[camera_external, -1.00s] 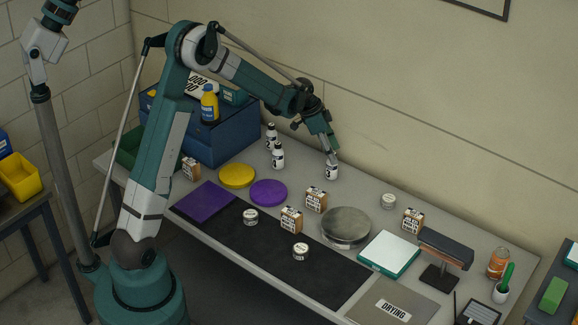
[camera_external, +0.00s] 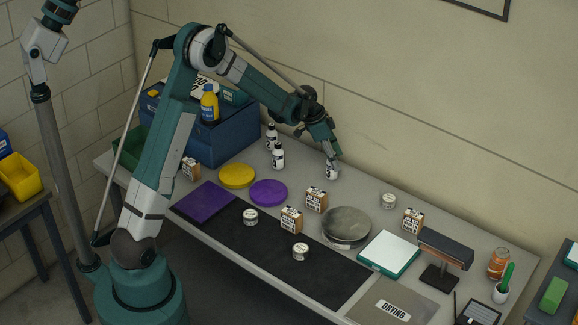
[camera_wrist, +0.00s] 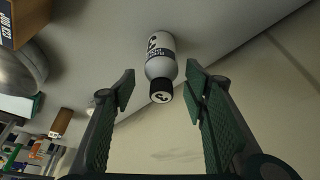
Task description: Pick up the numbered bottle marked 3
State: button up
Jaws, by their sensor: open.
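A small white bottle with a dark cap (camera_external: 331,174) stands on the bench under my gripper (camera_external: 334,159). In the wrist view the same bottle (camera_wrist: 162,45) shows between and just beyond my two open fingertips, cap toward me.
A round metal plate (camera_external: 346,226), a small carton (camera_external: 316,200) and a white-labelled jar (camera_external: 388,201) are near the bottle under my gripper. The wall runs close behind the bench.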

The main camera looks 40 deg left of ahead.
jog(key=shift+x, duration=2.1)
jog(key=c, duration=1.1)
